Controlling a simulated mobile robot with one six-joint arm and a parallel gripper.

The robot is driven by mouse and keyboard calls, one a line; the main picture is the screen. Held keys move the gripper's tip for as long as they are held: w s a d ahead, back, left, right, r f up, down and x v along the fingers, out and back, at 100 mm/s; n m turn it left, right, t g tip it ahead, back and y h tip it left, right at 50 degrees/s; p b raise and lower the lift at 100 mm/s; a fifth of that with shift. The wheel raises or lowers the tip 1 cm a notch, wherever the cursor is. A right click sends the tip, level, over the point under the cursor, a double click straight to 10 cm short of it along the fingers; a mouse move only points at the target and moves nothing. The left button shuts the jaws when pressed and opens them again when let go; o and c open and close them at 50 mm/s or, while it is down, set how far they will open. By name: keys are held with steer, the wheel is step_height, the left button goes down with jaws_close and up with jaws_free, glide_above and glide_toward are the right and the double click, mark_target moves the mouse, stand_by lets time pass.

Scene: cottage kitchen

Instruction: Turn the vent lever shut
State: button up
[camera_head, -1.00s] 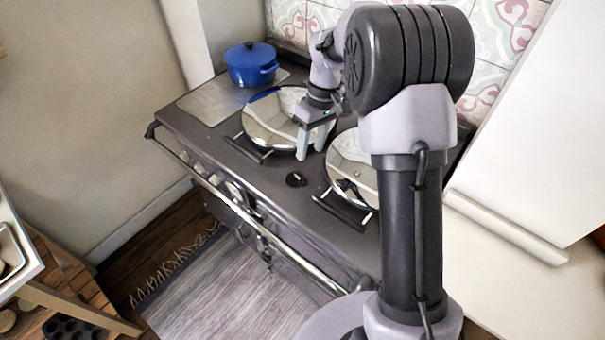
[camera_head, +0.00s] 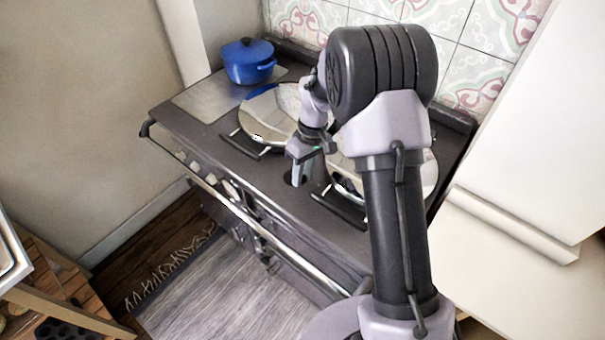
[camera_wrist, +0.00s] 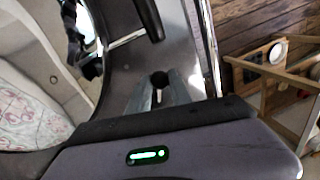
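The vent lever is a small black piece on the dark stove top, between the two round shiny lids. In the head view only a dark bit of it (camera_head: 288,179) shows beside my gripper (camera_head: 300,173), which points down over it. In the wrist view its round black end (camera_wrist: 159,79) lies between the tips of my gripper's two grey fingers (camera_wrist: 160,90). A gap shows between the fingers, so my gripper looks open. I cannot tell whether either finger touches the lever.
The left lid (camera_head: 270,112) and the right lid (camera_head: 428,176) flank the gripper, with dark handles at their front. A blue pot (camera_head: 248,62) stands at the back left. A metal rail (camera_head: 232,212) runs along the stove front. A white cabinet (camera_head: 540,130) is at the right.

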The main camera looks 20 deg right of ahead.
mark_target(283, 188)
jaws_close()
steer(key=shift+a, duration=0.1)
steer(key=shift+s+a+m+b, duration=0.1)
steer(key=shift+a+m+b, duration=0.15)
steer(key=shift+m, duration=0.35)
steer(key=shift+s+a+m+b, duration=0.15)
steer(key=shift+m+b, duration=0.15)
steer(key=shift+m, duration=0.3)
steer(key=m, duration=0.1)
steer(key=a+m+t+b, duration=0.1)
steer(key=m, duration=0.2)
steer(key=shift+w+a+m, duration=0.15)
steer(key=shift+a+m, duration=0.15)
steer(key=shift+a, duration=0.1)
steer(key=m, duration=0.1)
steer(key=a+m+t+b, duration=0.1)
steer(key=m, duration=0.1)
steer(key=shift+w+a, duration=0.15)
steer(key=shift+w, duration=0.15)
steer(key=shift+w+a+m+t, duration=0.15)
steer(key=shift+w+a+m, duration=0.15)
steer(key=shift+m, duration=0.65)
steer(key=shift+w+a+m+t, duration=0.15)
steer(key=shift+w+a+m, duration=0.1)
steer(key=shift+m, duration=0.7)
